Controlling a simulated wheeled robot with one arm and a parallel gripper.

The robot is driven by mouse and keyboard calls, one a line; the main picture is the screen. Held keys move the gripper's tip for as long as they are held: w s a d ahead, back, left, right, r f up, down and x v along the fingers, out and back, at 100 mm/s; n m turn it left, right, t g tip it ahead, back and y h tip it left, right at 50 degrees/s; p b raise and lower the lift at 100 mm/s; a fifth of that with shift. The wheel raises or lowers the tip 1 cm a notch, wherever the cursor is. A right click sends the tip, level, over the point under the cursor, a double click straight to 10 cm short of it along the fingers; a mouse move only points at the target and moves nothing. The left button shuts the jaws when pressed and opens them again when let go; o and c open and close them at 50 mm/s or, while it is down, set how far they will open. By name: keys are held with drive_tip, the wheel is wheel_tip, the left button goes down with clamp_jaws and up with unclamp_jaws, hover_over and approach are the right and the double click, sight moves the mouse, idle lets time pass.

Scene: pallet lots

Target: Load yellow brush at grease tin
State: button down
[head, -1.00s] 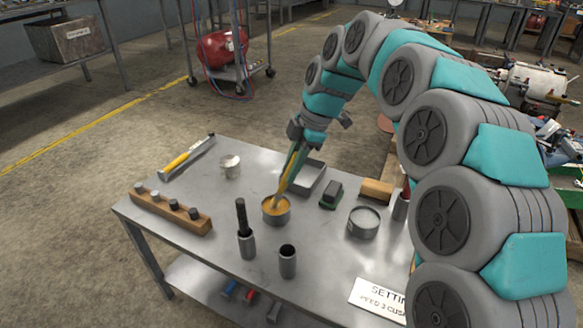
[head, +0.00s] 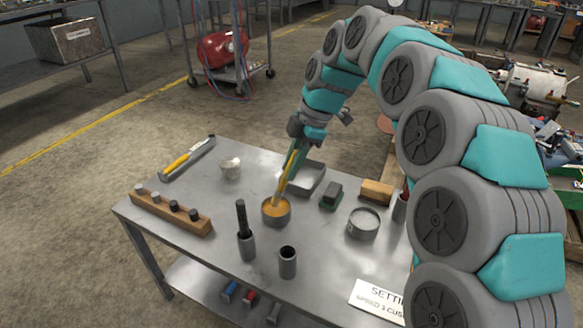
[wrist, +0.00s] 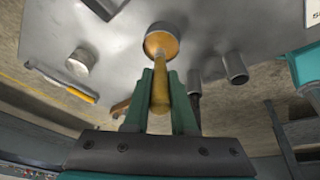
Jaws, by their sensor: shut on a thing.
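The yellow brush (head: 288,172) is held in my gripper (head: 296,158), tilted, with its lower end in the grease tin (head: 276,217). The tin is a round grey can with orange-yellow grease, standing on the metal table. In the wrist view the yellow brush (wrist: 160,92) runs between the two green fingers of my gripper (wrist: 160,85), which are shut on it. The brush's far end reaches into the open grease tin (wrist: 162,28). The bristles are hidden in or against the grease.
A dark-handled tool stands in a grey cup (head: 247,245) beside an empty cup (head: 288,262). A wooden block with pegs (head: 170,212), a yellow-handled tool (head: 187,157), a pale can (head: 231,168), a grey tray (head: 312,182), a green-based brush (head: 331,196) and a round dish (head: 363,224) surround the tin.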

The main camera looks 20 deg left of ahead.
drive_tip(key=shift+r+p, duration=0.8)
drive_tip(key=shift+r, duration=2.1)
